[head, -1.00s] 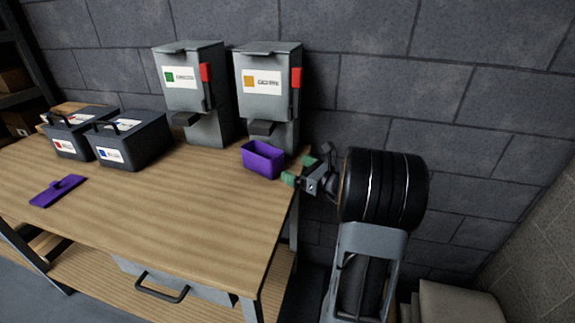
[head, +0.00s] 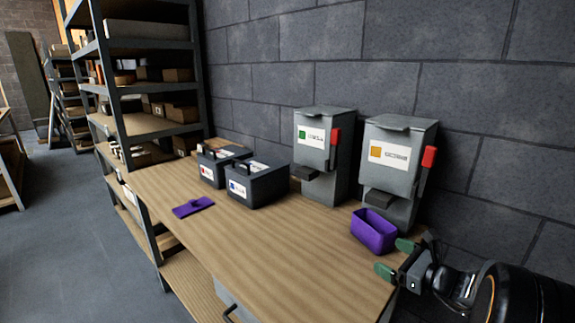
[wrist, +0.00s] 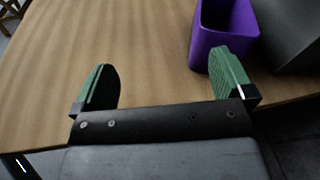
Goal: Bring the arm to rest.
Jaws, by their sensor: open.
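My gripper (head: 394,259) is at the right end of the workbench in the head view, its green fingers apart with nothing between them. In the wrist view the open fingers (wrist: 164,84) lie over the bare wooden top. A purple open bin (head: 374,232) stands on the bench just left of and behind the gripper. In the wrist view the purple bin (wrist: 222,28) is beyond the right finger; whether they touch I cannot tell. My arm comes in from the lower right of the head view.
Two grey dispensers with red levers, one with a green label (head: 322,150) and one with an orange label (head: 397,168), stand along the wall. Two dark lidded boxes (head: 222,165) (head: 258,186) and a purple flat tool (head: 193,206) are on the bench (head: 262,250). Shelves (head: 150,125) stand at left.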

